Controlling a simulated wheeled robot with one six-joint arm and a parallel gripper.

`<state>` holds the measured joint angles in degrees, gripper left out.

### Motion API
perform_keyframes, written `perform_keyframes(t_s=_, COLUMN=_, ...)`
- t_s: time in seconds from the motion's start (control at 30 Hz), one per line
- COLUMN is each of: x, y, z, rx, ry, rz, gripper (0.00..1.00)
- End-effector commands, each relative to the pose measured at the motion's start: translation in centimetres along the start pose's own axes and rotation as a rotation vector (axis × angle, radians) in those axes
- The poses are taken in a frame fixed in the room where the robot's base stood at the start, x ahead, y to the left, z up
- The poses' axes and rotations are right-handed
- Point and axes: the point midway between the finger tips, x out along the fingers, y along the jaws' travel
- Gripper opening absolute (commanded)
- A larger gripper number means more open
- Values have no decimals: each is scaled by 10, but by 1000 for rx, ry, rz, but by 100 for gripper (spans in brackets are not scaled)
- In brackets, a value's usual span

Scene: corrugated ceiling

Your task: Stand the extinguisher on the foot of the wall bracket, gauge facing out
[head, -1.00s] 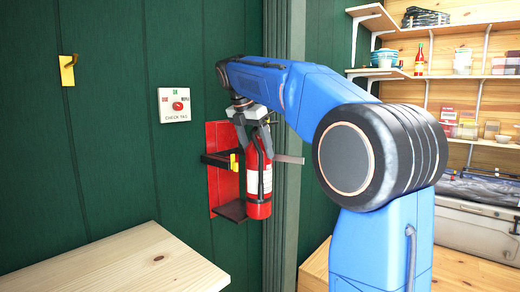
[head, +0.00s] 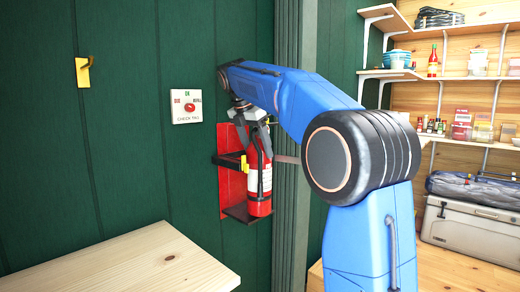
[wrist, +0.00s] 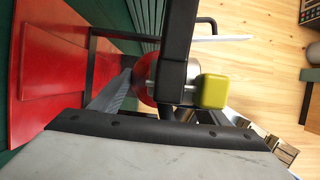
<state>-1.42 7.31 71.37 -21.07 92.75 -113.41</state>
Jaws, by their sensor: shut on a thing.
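The red extinguisher (head: 259,190) with a white label is upright in the head view, its base at the right part of the bracket's dark foot (head: 237,213). I cannot tell whether it touches the foot. The wall bracket (head: 226,190) has a red back plate and dark side arms with a yellow piece (head: 243,163). My gripper (head: 252,122) is shut on the extinguisher's top. In the wrist view, the red plate (wrist: 60,85) is at left and a little of the extinguisher's red body (wrist: 148,82) shows behind a dark bar. I cannot make out the gauge.
A check-tag sign (head: 187,106) and a yellow hook (head: 83,72) are on the green wall. A pale wooden table (head: 140,265) is at the front left. A grey door-frame post (head: 288,200) stands just right of the bracket. Shelves (head: 465,77) and a cooler (head: 470,228) are beyond.

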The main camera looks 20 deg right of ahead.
Motion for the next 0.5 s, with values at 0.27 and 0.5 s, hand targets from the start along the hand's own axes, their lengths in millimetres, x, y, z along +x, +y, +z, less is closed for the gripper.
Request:
perform_keyframes(t_s=0.27, x=-2, y=13, z=1, rx=1, ry=-3, rz=4, gripper=6)
perform_keyframes(t_s=0.5, x=-2, y=25, z=0, rx=1, ry=-3, rz=5, gripper=6)
